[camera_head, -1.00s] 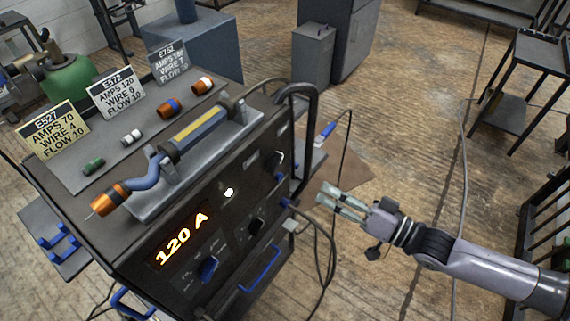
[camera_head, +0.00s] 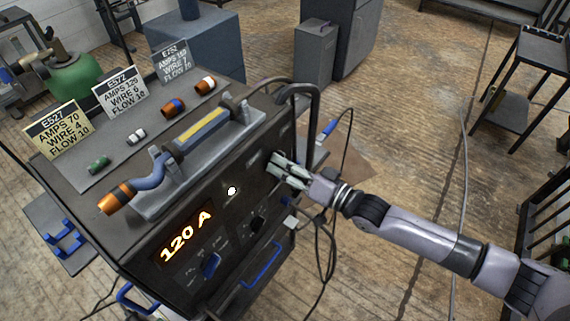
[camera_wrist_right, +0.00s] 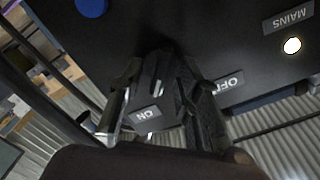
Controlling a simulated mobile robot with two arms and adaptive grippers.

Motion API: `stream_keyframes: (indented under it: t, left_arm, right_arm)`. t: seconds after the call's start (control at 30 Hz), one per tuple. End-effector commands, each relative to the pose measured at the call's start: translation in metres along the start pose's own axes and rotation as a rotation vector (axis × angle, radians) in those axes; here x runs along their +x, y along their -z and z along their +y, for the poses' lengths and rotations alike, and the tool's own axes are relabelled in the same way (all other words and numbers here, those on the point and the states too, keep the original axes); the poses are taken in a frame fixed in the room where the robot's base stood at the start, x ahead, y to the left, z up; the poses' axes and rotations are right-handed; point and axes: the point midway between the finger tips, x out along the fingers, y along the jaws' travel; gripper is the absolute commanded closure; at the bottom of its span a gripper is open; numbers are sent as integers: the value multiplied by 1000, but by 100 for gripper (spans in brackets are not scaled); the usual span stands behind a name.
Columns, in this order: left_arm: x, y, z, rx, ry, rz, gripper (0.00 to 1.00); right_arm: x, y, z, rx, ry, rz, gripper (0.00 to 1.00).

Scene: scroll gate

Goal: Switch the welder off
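The welder (camera_head: 150,270) is a dark box with a lit orange "120 A" display (camera_head: 187,237) and a glowing white light (camera_head: 232,191). In the right wrist view, the light (camera_wrist_right: 292,45) sits beside a "MAINS" label (camera_wrist_right: 288,19). My right gripper (camera_head: 275,164) is at the upper right of the welder's front panel, over the dark power knob. Its fingers are apart around the knob area in the wrist view (camera_wrist_right: 160,85); they largely hide the knob. An "ON" label (camera_wrist_right: 147,115) shows between the fingers and an "OFF" label (camera_wrist_right: 229,83) beside them. My left gripper is not in view.
A blue knob (camera_head: 211,264) and a black knob (camera_head: 257,224) are lower on the panel. A torch (camera_head: 190,138) lies on top beside several nozzles and label cards. A dark frame bar (camera_head: 315,125) and hanging cables (camera_head: 325,255) are close to my right gripper.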

Motion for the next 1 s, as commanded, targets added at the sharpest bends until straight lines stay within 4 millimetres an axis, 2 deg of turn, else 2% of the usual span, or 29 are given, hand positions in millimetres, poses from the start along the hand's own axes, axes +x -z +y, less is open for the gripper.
stream_keyframes:
  t: [0.07,0.53,1.0]
  left_arm:
    - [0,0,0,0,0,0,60]
    - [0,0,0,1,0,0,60]
    - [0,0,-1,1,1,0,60]
  right_arm:
    - [0,0,0,0,0,0,69]
    - [0,0,0,0,0,0,100]
    - [-1,0,0,-16,0,0,100]
